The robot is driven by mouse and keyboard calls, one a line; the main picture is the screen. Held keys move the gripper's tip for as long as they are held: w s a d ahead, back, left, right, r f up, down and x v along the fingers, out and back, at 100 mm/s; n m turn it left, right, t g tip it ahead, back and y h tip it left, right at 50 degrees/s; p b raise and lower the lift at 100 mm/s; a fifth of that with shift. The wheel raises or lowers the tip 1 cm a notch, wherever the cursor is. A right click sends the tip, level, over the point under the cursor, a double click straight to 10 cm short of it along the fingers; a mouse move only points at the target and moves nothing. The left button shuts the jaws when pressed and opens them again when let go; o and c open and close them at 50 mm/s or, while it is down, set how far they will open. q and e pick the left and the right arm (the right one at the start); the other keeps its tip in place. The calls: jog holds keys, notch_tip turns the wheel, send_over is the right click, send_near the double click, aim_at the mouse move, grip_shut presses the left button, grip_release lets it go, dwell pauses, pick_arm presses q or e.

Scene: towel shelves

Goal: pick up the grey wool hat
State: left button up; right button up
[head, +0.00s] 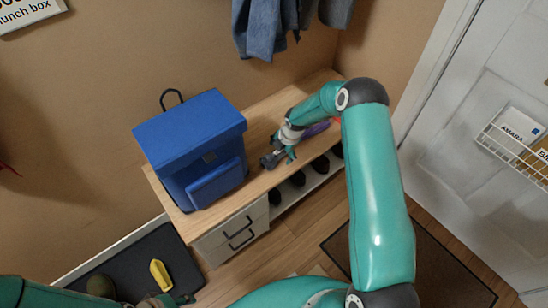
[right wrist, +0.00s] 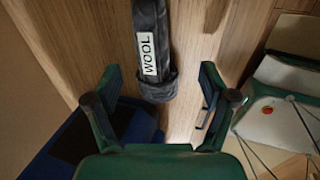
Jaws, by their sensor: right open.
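The grey wool hat shows in the right wrist view as a dark grey, narrow folded piece (right wrist: 152,30) with a white label reading WOOL. It lies over the wooden bench top, and its near end sits between my spread fingers with a gap on both sides. My right gripper (right wrist: 160,74) is open and empty. In the head view my right gripper (head: 280,157) is low over the bench (head: 258,128), right of the blue bag; a dark grey shape there merges with the fingers. My left gripper (head: 168,300) is partly in view at the bottom left; its jaws are unclear.
The blue bag (head: 190,140) stands on the bench's left part. A purple item (head: 316,129) lies behind my right wrist. Dark shoes (head: 298,179) sit on the shelf below. Clothes (head: 262,30) hang above. A yellow object (head: 160,275) lies on the dark mat (head: 130,262).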

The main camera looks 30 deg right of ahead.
aim_at(279, 154)
jog(key=x, duration=0.4)
jog(key=shift+w+a+f, duration=0.1)
jog(key=shift+w+f, duration=0.1)
jog(key=shift+w, duration=0.1)
jog(key=c, duration=1.3)
